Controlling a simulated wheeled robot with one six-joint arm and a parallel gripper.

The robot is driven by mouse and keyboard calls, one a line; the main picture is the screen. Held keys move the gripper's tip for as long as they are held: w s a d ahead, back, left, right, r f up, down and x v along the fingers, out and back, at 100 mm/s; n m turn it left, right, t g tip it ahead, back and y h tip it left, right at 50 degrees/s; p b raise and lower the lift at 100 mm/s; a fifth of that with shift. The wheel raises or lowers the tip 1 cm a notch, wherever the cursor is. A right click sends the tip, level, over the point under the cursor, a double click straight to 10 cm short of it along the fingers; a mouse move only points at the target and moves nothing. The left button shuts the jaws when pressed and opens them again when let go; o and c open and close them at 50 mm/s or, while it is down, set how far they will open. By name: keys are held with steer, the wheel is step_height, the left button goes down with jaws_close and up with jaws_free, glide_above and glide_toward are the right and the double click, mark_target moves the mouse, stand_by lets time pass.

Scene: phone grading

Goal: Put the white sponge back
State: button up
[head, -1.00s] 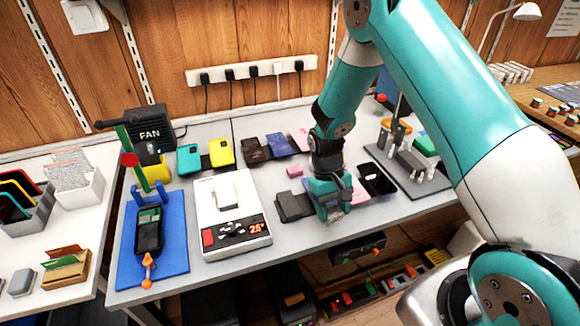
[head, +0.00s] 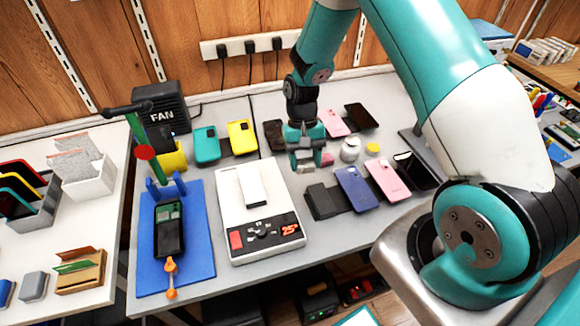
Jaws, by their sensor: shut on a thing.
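My gripper (head: 304,160) points down over the grey bench, right of the white heating station and behind the row of phones. It is shut on a small pale block, the white sponge (head: 304,169), mostly hidden by the fingers. I cannot tell whether the sponge touches the bench. A small pink block (head: 327,158) lies just right of the gripper. A blue phone (head: 356,188), a pink phone (head: 388,179) and a black phone (head: 415,170) lie in front and to the right.
The white station (head: 263,207) carries a white phone-sized piece. A dark pad (head: 324,201) lies left of the blue phone. A white jar (head: 350,150) and yellow lid (head: 373,148) stand right of the pink block. A blue mat (head: 197,254) lies at the left.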

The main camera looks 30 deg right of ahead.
steer(key=w+d+r+m+t+y+b, duration=0.15)
steer(key=w+r+m+t, duration=0.3)
steer(key=m, duration=0.55)
steer(key=w+d+r+m+t+y+b, duration=0.1)
steer(key=w+d+r+m+t, duration=0.15)
steer(key=r+m, duration=0.6)
steer(key=f, duration=0.7)
steer(key=f+m, duration=0.1)
steer(key=f, duration=0.7)
steer(key=f+m+p, duration=0.1)
steer(key=f, duration=0.6)
steer(key=shift+w+a+f+m, duration=0.1)
steer(key=shift+w+f+m, duration=0.15)
steer(key=shift+w, duration=0.05)
steer(key=shift+f, duration=0.1)
steer(key=o, duration=0.9)
